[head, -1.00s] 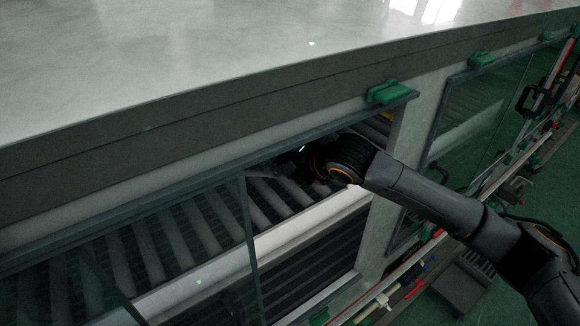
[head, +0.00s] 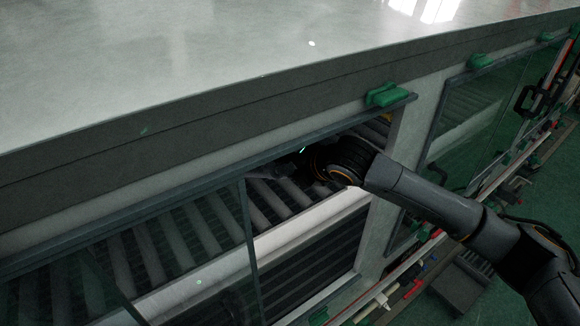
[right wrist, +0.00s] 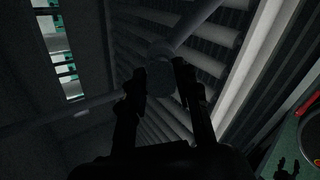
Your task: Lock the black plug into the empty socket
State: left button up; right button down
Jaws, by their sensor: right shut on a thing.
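My right gripper (right wrist: 160,72) shows in the right wrist view, its two dark fingers on either side of a dim, rounded dark piece, which looks like the black plug (right wrist: 161,82). A thick cable or rod runs from near it to the upper right. In the head view my right arm reaches through the opening in the machine's side, and the gripper (head: 293,163) is mostly hidden in shadow under the top. I cannot make out the empty socket in either view. My left gripper is not in view.
Conveyor rollers (head: 185,225) lie inside the housing below the gripper. A light rail (head: 310,222) runs along their front. A glass panel (head: 170,260) covers the left of the opening, and an upright post (head: 397,160) stands at its right. Green clips (head: 386,95) line the upper edge.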

jog(key=shift+x, duration=1)
jog(key=c, duration=0.9)
grip_release()
jog(key=shift+s+r, duration=0.1)
jog(key=v, duration=1.1)
jog(key=shift+s+d+r, duration=0.2)
